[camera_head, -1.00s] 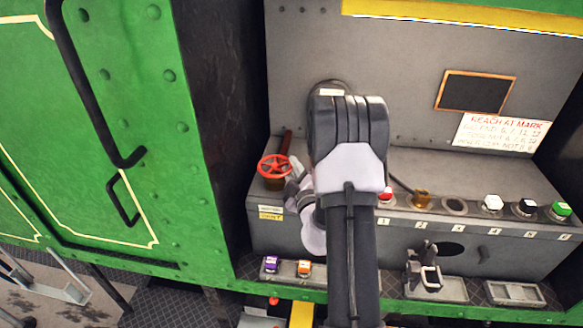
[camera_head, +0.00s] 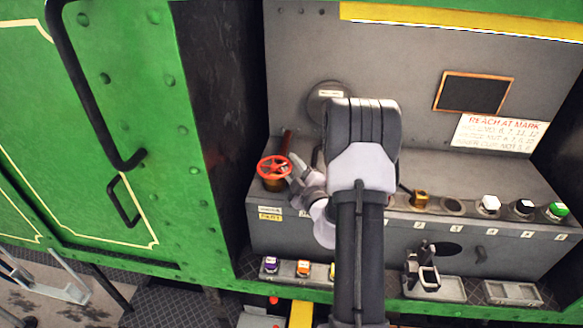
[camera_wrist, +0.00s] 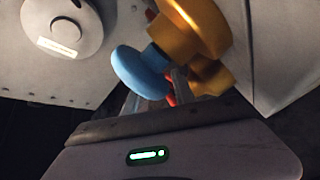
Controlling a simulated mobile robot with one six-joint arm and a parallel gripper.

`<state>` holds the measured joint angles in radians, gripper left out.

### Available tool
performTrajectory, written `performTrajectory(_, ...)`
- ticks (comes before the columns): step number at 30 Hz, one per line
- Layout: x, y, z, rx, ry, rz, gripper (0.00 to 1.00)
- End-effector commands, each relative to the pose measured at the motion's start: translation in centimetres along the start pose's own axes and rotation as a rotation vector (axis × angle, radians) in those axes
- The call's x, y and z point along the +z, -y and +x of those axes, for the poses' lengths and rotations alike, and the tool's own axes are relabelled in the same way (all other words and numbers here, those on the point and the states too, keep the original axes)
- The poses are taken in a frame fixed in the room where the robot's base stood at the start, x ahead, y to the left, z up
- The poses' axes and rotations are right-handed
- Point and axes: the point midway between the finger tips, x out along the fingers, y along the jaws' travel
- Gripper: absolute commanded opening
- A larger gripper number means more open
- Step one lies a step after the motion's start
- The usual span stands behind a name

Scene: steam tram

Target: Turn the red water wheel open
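I cannot tell whether the red piece is the wheel. The finger gap is hidden, so opening cannot be read.
A round plate (camera_head: 330,103) is on the wall behind my arm. A brass fitting (camera_head: 420,198) and white, black and green capped items stand along the bench to the right. Small coloured blocks (camera_head: 303,267) lie on the lower ledge. A green wall (camera_head: 165,150) closes the left.

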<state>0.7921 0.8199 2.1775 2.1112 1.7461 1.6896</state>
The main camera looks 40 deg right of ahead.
Motion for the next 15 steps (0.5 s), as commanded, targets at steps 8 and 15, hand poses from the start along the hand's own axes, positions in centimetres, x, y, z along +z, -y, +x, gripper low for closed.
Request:
performTrajectory(8, 0.1, 0.3, -0.4, -0.006, 0.002, 0.000, 0.32)
performTrajectory(15, 0.3, 0.3, -4.8, -0.005, 0.006, 0.002, 0.32)
